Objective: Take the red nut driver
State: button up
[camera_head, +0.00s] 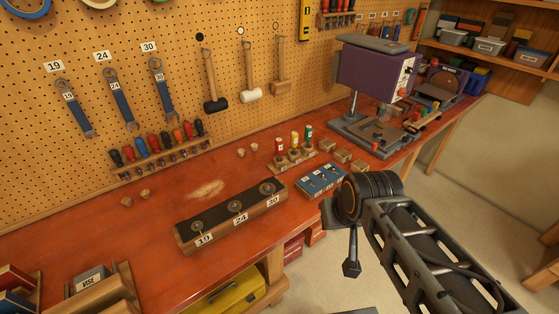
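A driver with a red handle (279,147) stands upright in a small wooden holder (293,164) on the red-brown bench. It is the left one of three, beside a yellow-handled driver (294,139) and a green-handled driver (308,135). Its lower part is hidden in the holder. My arm reaches in from the lower right, and its end, my gripper (351,267), hangs dark in front of the bench's front edge, right of and nearer than the holder. It is apart from the drivers. Its fingers are too small to tell open or shut.
A blue tray (321,180) lies between the holder and my arm. A long block marked 19, 24, 30 (231,217) lies to the left. A purple machine (373,75) stands behind right. Several coloured drivers (155,146) hang on the pegboard. The bench's left middle is mostly clear.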

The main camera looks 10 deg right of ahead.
aim_at(278, 141)
jog(key=z, duration=1.7)
jog(key=i, duration=2)
jog(key=u, duration=4.25)
jog(key=i, duration=0.5)
jog(key=z, duration=0.1)
